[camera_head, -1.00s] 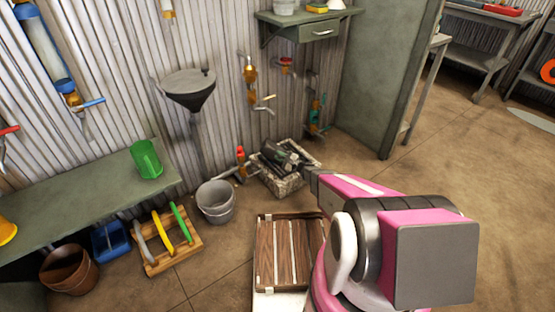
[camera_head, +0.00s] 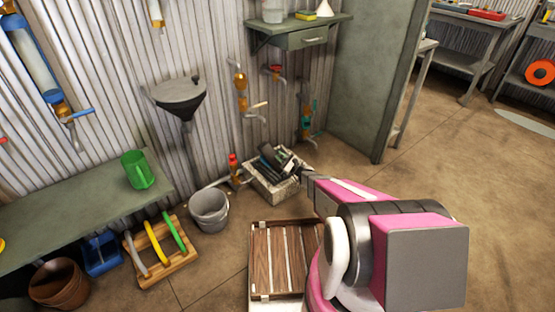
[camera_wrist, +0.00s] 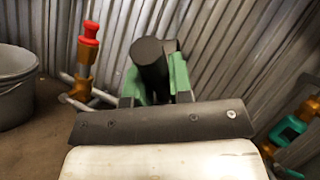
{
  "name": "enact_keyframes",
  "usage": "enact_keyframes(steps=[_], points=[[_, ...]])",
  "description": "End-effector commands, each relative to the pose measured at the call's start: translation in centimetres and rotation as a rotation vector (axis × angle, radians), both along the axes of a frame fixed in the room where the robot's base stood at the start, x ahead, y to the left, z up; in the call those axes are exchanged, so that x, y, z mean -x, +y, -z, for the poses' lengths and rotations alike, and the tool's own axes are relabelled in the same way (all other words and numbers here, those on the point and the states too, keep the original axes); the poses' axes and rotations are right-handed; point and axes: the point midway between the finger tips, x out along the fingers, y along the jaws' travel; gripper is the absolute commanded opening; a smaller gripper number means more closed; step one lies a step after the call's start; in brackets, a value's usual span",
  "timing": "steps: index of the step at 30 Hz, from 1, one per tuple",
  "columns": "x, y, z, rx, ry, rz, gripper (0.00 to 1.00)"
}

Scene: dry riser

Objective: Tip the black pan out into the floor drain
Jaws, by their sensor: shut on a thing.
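My gripper (camera_head: 284,160) reaches over the pale, speckled square surround of the floor drain (camera_head: 283,191), low by the wall. In the wrist view its greenish fingers (camera_wrist: 157,90) are shut on a black rounded part of the black pan (camera_wrist: 151,64). In the head view the pan is a small dark shape (camera_head: 267,160) above the surround, partly hidden by my gripper. Its exact tilt and its contents cannot be told. The drain's inside is mostly hidden behind the gripper and pan.
A grey bucket (camera_head: 209,211) stands left of the drain. A slatted wooden crate (camera_head: 284,258) lies in front. A green panel (camera_head: 372,80) rises at right; open floor lies beyond.

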Motion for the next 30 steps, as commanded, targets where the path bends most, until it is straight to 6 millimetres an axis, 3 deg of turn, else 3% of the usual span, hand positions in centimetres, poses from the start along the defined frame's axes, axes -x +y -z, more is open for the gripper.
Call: enact_keyframes(steps=[30], points=[[-2.6, -5.1, 0.1, -0.287, 0.145, -0.001, 0.0]])
